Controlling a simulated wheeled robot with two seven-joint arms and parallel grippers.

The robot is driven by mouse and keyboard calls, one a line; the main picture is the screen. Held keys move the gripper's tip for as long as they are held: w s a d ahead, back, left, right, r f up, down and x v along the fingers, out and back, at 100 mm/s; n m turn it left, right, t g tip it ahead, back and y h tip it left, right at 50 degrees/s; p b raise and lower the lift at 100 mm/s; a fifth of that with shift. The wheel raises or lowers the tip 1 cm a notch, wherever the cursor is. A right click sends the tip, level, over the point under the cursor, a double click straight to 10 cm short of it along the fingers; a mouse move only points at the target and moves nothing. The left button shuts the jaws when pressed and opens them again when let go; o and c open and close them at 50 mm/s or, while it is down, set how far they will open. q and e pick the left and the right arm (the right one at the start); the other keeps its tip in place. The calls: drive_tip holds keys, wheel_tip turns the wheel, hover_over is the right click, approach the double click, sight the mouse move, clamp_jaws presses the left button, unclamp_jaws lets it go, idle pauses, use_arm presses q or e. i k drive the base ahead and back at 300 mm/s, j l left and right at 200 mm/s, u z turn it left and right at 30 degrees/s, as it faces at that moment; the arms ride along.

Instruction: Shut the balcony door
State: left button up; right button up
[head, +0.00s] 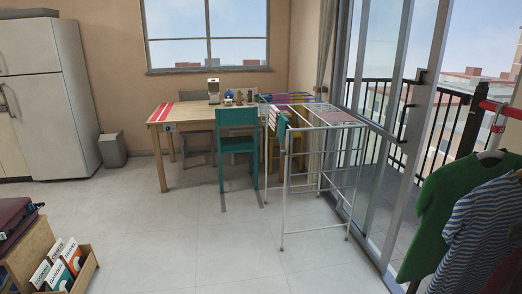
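The balcony door (427,75) is a tall glass door in a grey metal frame along the right side of the head view. A black handle (404,110) shows on it. Balcony railing and buildings show through the glass and beside the frame. I cannot tell for sure how wide the gap is, as hanging clothes hide the lower right part. Neither of my grippers is in view.
A white drying rack (283,205) stands before the door's far end. Green and striped shirts (440,205) hang from a red rail (500,108) at right. A wooden table (160,116) and teal chair (237,145) stand behind. The middle floor is clear; a book crate (88,270) sits front left.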

sight(420, 107)
drive_tip(key=i+z, duration=0.1)
drive_tip(key=i, duration=0.45)
drive_tip(key=i+j+z, duration=0.1)
drive_tip(key=i, duration=0.45)
drive_tip(key=i+j, duration=0.25)
drive_tip(key=i, duration=0.25)
drive_tip(key=i+j+z, duration=0.15)
drive_tip(key=i, duration=0.4)
